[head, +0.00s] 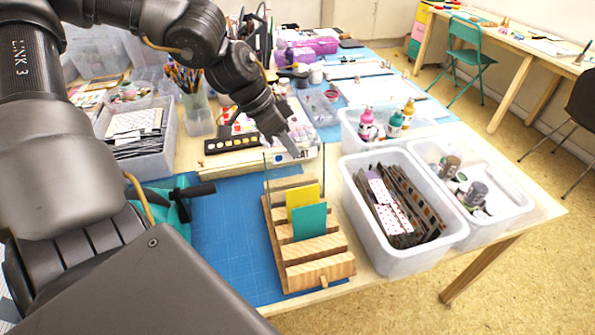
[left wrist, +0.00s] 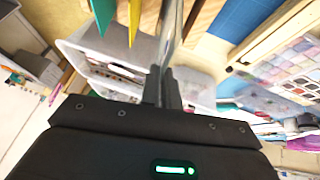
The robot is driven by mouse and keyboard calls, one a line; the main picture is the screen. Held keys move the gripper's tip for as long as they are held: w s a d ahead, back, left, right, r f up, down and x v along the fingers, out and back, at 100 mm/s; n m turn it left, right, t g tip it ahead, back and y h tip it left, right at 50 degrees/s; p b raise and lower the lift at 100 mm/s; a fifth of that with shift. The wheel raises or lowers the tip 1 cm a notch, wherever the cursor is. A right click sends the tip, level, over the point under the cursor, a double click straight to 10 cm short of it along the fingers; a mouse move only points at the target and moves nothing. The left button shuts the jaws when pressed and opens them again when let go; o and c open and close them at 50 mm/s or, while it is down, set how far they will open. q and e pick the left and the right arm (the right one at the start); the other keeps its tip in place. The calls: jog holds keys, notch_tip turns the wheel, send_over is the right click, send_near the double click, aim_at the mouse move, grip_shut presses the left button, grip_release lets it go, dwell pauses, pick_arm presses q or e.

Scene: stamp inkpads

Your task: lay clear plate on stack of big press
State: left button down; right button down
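A wooden slotted rack (head: 318,272) stands on the blue mat. It holds a yellow plate (head: 300,194) and a teal plate (head: 309,222) upright. A clear plate (head: 280,170), seen mostly by its thin edges, stands upright at the rack's back end. My left gripper (head: 291,148) is at its top edge. In the left wrist view the fingers (left wrist: 163,85) are close together around the thin clear plate (left wrist: 172,35). A teal thing with a black handle (head: 198,190), possibly the press, is mostly hidden behind my left arm; its stack is not visible. My right gripper is not in view.
Right of the rack stand a white bin of patterned sheets (head: 350,225) and a bin with jars (head: 510,205). A paint set (head: 232,143) and a cup of brushes (head: 196,115) are behind. The blue mat (head: 228,235) is bare left of the rack.

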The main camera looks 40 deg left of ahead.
pick_arm(q)
notch_tip(320, 180, up, 7)
jog(key=a+p, duration=0.1)
jog(key=p, duration=0.4)
jog(key=shift+w+r+p, duration=0.15)
jog(key=shift+w+p, duration=0.15)
jog(key=shift+w, duration=0.05)
